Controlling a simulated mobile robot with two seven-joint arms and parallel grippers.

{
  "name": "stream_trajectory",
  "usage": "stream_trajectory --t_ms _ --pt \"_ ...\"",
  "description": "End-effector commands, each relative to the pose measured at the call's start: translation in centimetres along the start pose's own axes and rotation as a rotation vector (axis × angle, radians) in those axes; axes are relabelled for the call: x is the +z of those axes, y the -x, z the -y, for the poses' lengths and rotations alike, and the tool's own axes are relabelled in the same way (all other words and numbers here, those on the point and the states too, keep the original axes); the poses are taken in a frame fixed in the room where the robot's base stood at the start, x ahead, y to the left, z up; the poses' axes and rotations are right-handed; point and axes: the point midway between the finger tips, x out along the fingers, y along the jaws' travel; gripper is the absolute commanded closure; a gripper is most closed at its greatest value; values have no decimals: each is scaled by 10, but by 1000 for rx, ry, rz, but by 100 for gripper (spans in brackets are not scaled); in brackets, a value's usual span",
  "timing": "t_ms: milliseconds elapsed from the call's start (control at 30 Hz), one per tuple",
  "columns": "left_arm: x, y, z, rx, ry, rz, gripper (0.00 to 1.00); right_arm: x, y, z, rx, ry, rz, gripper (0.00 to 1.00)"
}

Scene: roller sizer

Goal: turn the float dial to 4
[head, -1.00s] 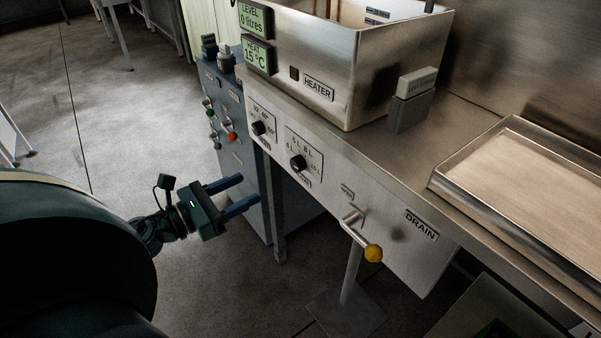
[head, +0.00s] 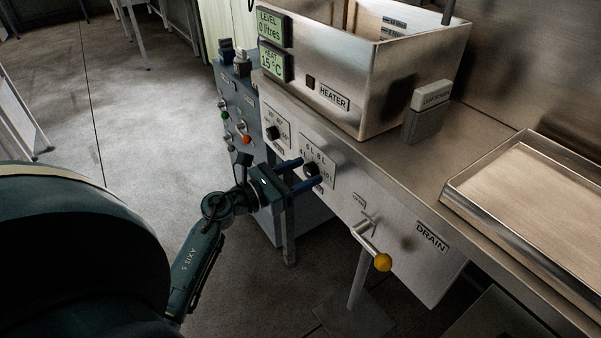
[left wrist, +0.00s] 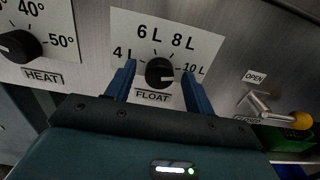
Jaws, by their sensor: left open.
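The float dial is a black knob (left wrist: 159,71) on a white plate marked 4 L, 6 L, 8 L and 10 L, with a FLOAT label below it. In the left wrist view its white mark seems to point right, toward 10 L. In the head view the float dial (head: 311,169) sits on the front panel, partly beside the fingers. My left gripper (head: 302,173) is open, and its two blue fingers point at the panel. In the left wrist view the fingers (left wrist: 160,80) stand left and right of the knob; I cannot tell whether they touch it. My right gripper is not in view.
The heat dial (left wrist: 18,46) is left of the float dial. A drain lever with a yellow knob (head: 382,262) sticks out to the right. The steel tank (head: 365,85) with green displays stands above. A blue-grey cabinet (head: 235,110) with coloured knobs is at left.

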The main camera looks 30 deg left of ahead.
Motion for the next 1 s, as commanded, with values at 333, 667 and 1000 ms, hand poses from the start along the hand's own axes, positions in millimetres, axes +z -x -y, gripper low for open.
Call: stream_trajectory --t_ms 333,667,1000 --pt "0 0 0 0 0 0 71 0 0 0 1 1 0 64" --pt "0 0 0 0 1 0 91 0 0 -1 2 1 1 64" --pt "2 1 0 -1 95 -2 91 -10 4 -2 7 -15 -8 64"
